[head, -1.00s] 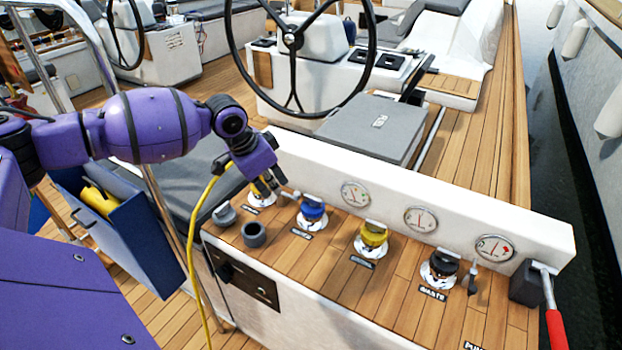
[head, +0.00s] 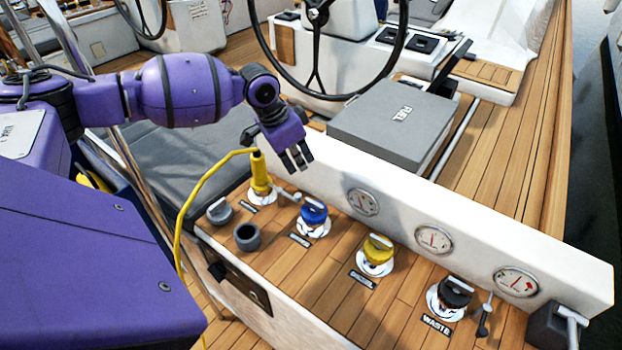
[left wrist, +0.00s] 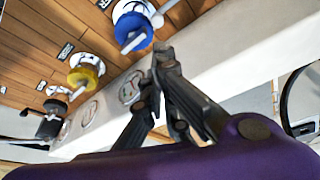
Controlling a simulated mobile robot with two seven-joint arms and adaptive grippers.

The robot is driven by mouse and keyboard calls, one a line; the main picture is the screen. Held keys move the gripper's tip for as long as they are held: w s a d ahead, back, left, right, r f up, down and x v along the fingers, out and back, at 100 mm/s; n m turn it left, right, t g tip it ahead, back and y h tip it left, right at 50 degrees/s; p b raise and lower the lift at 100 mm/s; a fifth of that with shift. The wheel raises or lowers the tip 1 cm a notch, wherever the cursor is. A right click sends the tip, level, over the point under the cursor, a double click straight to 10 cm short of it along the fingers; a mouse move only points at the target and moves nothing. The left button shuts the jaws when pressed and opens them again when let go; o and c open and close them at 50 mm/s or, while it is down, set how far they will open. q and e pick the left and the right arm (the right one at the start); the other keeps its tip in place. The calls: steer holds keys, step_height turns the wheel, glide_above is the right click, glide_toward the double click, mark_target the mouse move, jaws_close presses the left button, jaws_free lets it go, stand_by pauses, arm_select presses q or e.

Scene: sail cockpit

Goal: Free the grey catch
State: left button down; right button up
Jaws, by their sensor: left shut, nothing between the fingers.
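A small light-grey catch (head: 287,196) sits beside the yellow plug (head: 260,172), on the side of the blue cap (head: 314,212). The plug stands upright in its deck fitting with the yellow cable running from its top. I cannot tell whether the catch holds the plug. A darker grey lever (head: 485,316) stands beside the black waste cap (head: 455,292). My left gripper (head: 296,160) is shut and empty, above and slightly right of the plug and apart from the catch. In the left wrist view, its fingers (left wrist: 168,65) point toward the white coaming near the blue cap (left wrist: 132,28). My right gripper is not in view.
A grey open socket (head: 247,237) and a grey cap (head: 219,211) are left of the row. A yellow cap (head: 377,255) is farther right. The white coaming (head: 400,205) with round gauges rises behind. The yellow cable (head: 183,215) loops down at left.

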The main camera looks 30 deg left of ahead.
arm_select(q)
steer(key=x, duration=1)
steer(key=shift+w, duration=0.2)
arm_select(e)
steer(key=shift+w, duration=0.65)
